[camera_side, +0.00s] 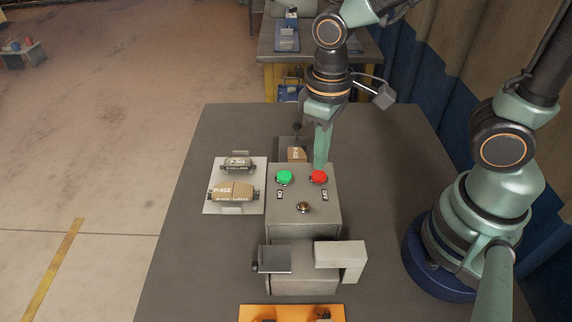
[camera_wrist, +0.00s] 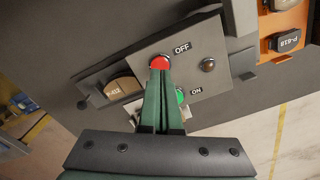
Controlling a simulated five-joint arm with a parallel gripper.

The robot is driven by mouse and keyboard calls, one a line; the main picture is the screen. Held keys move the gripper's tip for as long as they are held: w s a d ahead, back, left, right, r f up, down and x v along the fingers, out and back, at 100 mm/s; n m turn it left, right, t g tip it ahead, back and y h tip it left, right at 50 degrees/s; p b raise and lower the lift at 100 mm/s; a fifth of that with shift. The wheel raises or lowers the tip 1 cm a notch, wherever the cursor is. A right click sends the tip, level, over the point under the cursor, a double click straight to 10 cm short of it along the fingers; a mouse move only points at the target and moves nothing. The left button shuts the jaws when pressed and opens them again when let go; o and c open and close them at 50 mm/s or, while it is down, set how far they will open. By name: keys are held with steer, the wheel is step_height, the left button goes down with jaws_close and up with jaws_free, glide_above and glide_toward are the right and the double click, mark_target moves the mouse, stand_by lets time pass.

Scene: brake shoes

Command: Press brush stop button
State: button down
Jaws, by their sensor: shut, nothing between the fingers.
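The red button labelled OFF (camera_side: 319,177) sits on the right of a grey control box (camera_side: 285,228); it also shows in the wrist view (camera_wrist: 159,62). The green ON button (camera_side: 285,177) is to its left, and in the wrist view it is partly behind my fingers (camera_wrist: 180,96). My gripper (camera_side: 320,166) is shut and empty, pointing down with its tips at the red button. In the wrist view the fingertips (camera_wrist: 159,70) overlap the button's edge. I cannot tell whether they touch it or whether it is pressed in.
A grey fixture with a white block (camera_side: 340,254) and an orange tray (camera_side: 290,312) stand in front. Table right of the box is clear.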

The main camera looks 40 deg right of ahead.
mark_target(319, 174)
steer(key=shift+r, duration=2.2)
steer(key=w+d+r+m+t, duration=0.2)
steer(key=d+r+t, duration=0.3)
steer(key=d, duration=0.4)
steer(key=shift+w+d+r+m+t, duration=0.3)
steer(key=shift+w+r+m, duration=0.15)
steer(key=shift+r, duration=0.3)
steer(key=shift+a, duration=0.15)
